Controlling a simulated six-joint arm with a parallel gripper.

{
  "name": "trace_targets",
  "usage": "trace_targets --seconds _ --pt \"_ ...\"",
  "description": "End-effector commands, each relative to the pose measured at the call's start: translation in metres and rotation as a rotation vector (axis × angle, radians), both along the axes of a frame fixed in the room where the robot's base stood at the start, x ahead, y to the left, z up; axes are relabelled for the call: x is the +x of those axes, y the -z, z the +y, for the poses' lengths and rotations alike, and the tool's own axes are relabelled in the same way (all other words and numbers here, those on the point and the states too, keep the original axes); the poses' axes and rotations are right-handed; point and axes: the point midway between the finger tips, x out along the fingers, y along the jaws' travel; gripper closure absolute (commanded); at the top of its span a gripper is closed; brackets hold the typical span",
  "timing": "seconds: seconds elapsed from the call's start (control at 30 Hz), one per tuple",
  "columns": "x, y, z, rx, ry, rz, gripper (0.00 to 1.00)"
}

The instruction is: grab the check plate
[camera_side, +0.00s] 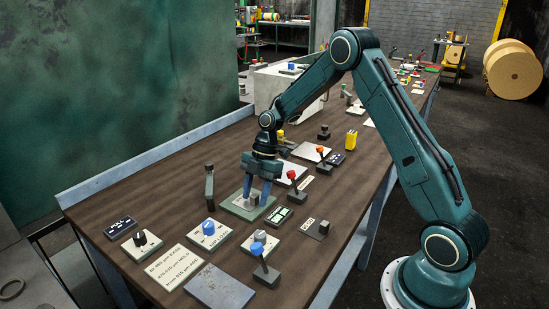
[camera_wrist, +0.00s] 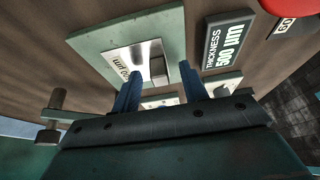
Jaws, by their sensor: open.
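The check plate (camera_wrist: 125,58) looks like a silvery plate with a partly hidden µm label and a small grey upright block (camera_wrist: 158,70) on it. It lies on a pale green base (camera_wrist: 90,42), which also shows in the side view (camera_side: 234,203). My gripper (camera_side: 257,200) points down over this base in the side view. In the wrist view my gripper (camera_wrist: 160,68) is open, with one blue finger on each side of the grey block. A gap shows between block and fingers. I cannot tell whether the fingertips touch the plate.
A dark thickness display (camera_wrist: 228,40) reading 500 µm stands close beside the base. A dark upright post (camera_side: 210,185) stands left of my gripper. Bare wood shows toward the back left.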

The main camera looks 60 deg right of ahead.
Motion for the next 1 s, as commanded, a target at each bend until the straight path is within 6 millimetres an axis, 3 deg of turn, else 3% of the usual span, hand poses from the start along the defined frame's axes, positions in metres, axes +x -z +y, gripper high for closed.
trace_targets --seconds 0.27,0.4,0.5,1.0 --pt "0.0 -0.0004 -0.0002 0.0 0.0 0.0 0.58" --pt "0.0 -0.0005 -0.0002 0.0 0.0 0.0 0.86" --pt "0.0 -0.0005 -0.0002 0.0 0.0 0.0 1.0" --pt "0.0007 -0.0091 -0.0004 0.0 0.0 -0.003 1.0"
